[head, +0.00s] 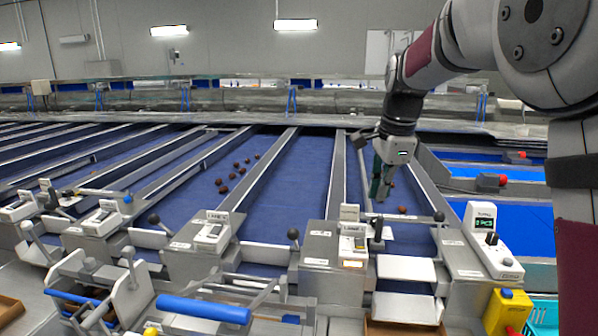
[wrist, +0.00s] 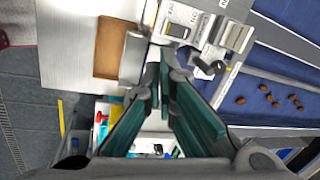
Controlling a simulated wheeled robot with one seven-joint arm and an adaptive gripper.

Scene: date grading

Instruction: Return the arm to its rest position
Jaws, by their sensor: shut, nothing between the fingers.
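My arm reaches in from the upper right of the head view, and my gripper (head: 380,192) points down over the blue belt lane at the right. Its green-padded fingers are close together and hold nothing. They also show in the wrist view (wrist: 164,78), running up from the bottom edge. A brown date (head: 402,210) lies on the lane close to the fingertips. I cannot tell the exact height of the fingertips above the belt.
Several dates (head: 237,174) lie on the middle blue lane; dates (wrist: 268,97) also show in the wrist view. Metal lane dividers (head: 262,165), control boxes (head: 352,243) and a white console (head: 490,240) with levers stand along the front. A yellow box (head: 507,310) sits front right.

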